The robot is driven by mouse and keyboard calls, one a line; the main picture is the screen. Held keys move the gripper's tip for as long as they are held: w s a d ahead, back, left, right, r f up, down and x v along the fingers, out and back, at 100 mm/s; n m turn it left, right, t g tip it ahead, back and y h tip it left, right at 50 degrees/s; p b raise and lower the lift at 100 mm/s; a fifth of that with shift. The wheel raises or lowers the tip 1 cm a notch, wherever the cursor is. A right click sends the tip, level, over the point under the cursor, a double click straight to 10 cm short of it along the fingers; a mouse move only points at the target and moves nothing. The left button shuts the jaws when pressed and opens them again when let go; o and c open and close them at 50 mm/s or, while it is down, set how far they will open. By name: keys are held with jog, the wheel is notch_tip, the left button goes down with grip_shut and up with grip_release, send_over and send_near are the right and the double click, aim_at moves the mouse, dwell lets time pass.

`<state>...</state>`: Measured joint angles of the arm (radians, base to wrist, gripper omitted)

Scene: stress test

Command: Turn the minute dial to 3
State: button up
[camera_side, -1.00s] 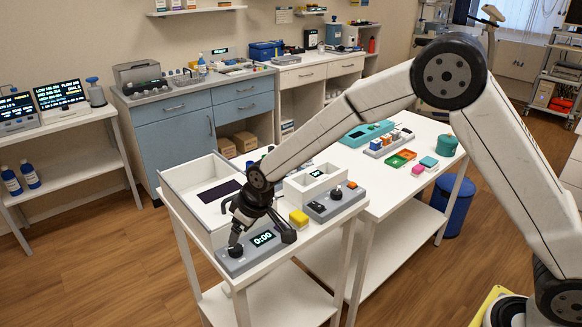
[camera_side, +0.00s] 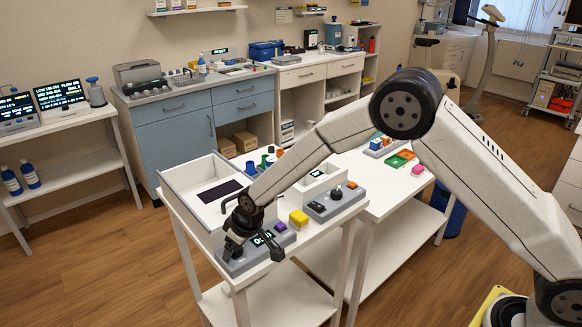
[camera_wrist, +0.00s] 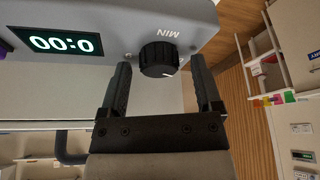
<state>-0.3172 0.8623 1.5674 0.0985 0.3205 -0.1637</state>
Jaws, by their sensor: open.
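The minute dial (camera_wrist: 158,60) is a black ridged knob with a white pointer mark, beside the label MIN, which appears upside down in the wrist view. It sits on a grey control panel (camera_wrist: 112,12) whose display (camera_wrist: 60,43) reads 0:00, also upside down. My gripper (camera_wrist: 160,63) is open, with one finger on each side of the dial and a visible gap on both sides. In the side view my gripper (camera_side: 234,246) is over the left end of the panel, hiding most of the dial and part of the display (camera_side: 262,238).
A purple button (camera_side: 281,227) is on the panel's right end. A yellow block (camera_side: 299,218) and a second grey device with a black knob (camera_side: 335,201) stand to the right. A walled white tray (camera_side: 190,190) is behind the panel.

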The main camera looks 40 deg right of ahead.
grip_shut()
jog(key=shift+m+h, duration=0.3)
jog(key=shift+m, duration=0.4)
jog(key=shift+a+m+h, duration=0.1)
jog(key=shift+m+h, duration=0.5)
jog(key=shift+m, duration=0.9)
jog(key=shift+m+h, duration=0.8)
jog(key=shift+m, duration=1.3)
jog(key=shift+s+m, duration=0.1)
jog(key=shift+m, duration=0.2)
